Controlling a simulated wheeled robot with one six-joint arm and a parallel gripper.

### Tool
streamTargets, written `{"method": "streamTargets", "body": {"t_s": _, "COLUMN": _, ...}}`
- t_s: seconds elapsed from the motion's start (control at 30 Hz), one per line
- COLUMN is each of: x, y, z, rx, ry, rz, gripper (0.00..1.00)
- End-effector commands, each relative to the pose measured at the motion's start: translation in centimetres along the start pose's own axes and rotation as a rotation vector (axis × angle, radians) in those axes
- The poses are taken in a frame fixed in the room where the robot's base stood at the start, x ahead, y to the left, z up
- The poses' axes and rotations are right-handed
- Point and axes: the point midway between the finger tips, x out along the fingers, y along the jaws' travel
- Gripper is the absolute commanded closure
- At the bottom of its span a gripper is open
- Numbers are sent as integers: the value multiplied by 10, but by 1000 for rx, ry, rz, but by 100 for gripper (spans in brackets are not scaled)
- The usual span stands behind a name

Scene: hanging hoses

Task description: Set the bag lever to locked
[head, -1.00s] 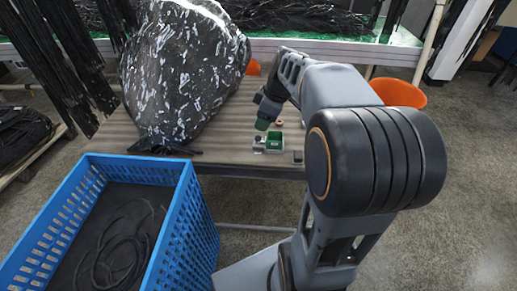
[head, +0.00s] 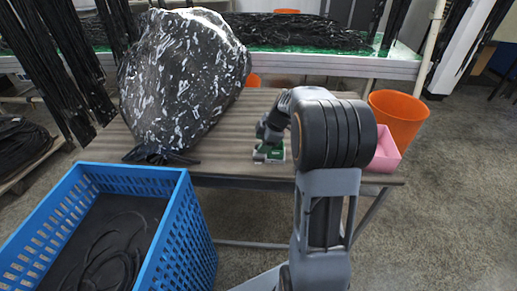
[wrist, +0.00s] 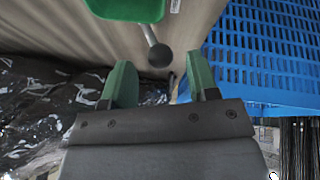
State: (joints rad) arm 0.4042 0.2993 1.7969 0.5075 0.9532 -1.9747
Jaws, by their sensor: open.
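The bag lever (wrist: 150,33) is a thin metal rod with a dark ball knob (wrist: 160,55) at its end. It sticks out of a green housing (wrist: 125,8) at the top of the wrist view. My gripper (wrist: 158,68) is open, with one green finger on each side of the knob's line. The knob shows between the fingertips or just beyond them; I cannot tell if it touches either finger. In the head view the green housing (head: 276,153) sits on the table, below my wrist, and the lever is hidden or too small to make out.
A large black-and-white bag (head: 180,80) stands on the table (head: 232,165) left of the housing. A blue crate (head: 195,235) with dark hoses is in front at left. A pink bin (head: 384,152) and an orange bucket (head: 402,115) are at right.

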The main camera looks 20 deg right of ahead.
Motion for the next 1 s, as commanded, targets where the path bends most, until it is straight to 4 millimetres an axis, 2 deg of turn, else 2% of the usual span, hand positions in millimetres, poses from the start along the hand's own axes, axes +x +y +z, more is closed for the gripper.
{"method": "streamTargets", "body": {"t_s": 0.1, "x": 17, "y": -1, "z": 0, "rx": 0, "ry": 1, "rz": -3, "gripper": 46}}
{"method": "streamTargets", "body": {"t_s": 0.3, "x": 32, "y": -1, "z": 0, "rx": 0, "ry": 0, "rz": -2, "gripper": 46}}
{"method": "streamTargets", "body": {"t_s": 0.7, "x": 35, "y": 0, "z": 0, "rx": 0, "ry": 0, "rz": 0, "gripper": 47}}
{"method": "streamTargets", "body": {"t_s": 1.0, "x": 35, "y": 0, "z": 0, "rx": 0, "ry": 0, "rz": 0, "gripper": 75}}
